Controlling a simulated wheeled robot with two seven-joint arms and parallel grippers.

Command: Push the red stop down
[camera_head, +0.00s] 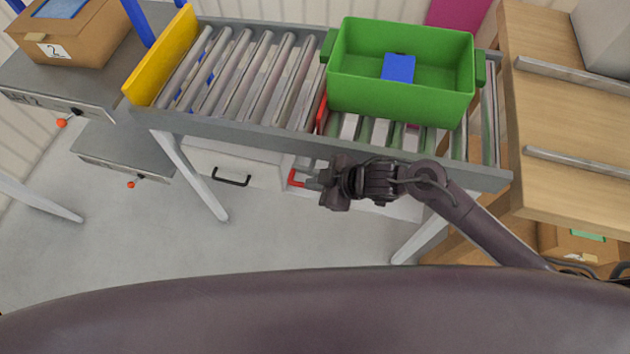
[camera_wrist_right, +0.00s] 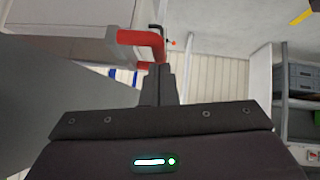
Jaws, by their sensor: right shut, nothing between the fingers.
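A thin red stop plate (camera_head: 322,115) stands up between the rollers, against the left side of the green crate (camera_head: 400,105). Below the conveyor's front rail is a red U-shaped handle (camera_head: 294,178); it also shows large in the right wrist view (camera_wrist_right: 142,42). Whether the handle and the plate are joined is hidden. My right gripper (camera_head: 312,180) is shut and empty, just right of the handle in the head view. In the right wrist view the fingertips (camera_wrist_right: 161,70) overlap the handle's end; I cannot tell whether they touch. My left gripper is not in view.
A blue block (camera_head: 398,68) lies inside the crate. The roller conveyor's grey front rail (camera_head: 250,133) runs above my right gripper. A yellow end plate (camera_head: 162,55) closes its left end. A wooden table (camera_head: 570,110) stands at right. Floor in front is clear.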

